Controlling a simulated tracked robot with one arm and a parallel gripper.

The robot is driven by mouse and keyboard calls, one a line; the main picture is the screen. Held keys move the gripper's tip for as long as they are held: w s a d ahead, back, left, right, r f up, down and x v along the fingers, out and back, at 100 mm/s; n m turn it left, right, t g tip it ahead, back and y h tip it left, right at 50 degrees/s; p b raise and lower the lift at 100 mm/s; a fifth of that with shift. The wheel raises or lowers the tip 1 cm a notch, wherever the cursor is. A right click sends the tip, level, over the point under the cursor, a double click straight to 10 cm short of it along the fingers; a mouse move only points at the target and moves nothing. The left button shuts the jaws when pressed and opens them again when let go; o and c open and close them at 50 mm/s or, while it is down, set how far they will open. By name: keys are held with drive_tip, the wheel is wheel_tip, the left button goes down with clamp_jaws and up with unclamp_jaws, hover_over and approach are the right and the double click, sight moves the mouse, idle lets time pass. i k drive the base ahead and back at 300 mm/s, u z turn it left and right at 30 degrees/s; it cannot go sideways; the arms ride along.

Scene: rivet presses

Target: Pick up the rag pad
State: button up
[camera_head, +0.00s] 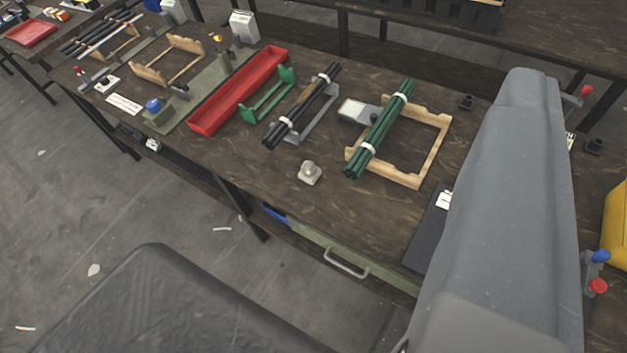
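A small pale grey-beige lump (310,173) lies near the front edge of the dark wooden table (330,215). It may be the rag pad, but it is too small to tell for sure. Nothing touches it, and bare table surrounds it. My grey arm link fills the right side of the picture and hides part of the table. My gripper is not in view.
Behind the lump are a black rod bundle (300,108) on a grey stand, a green rod bundle (381,130) on a wooden frame (432,150), a green rack (268,100) and a red tray (238,92). A drawer handle (345,264) sticks out in front.

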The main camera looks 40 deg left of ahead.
sight(310, 174)
drive_tip(key=u, duration=0.1)
drive_tip(key=i, duration=0.9)
drive_tip(key=z, duration=0.05)
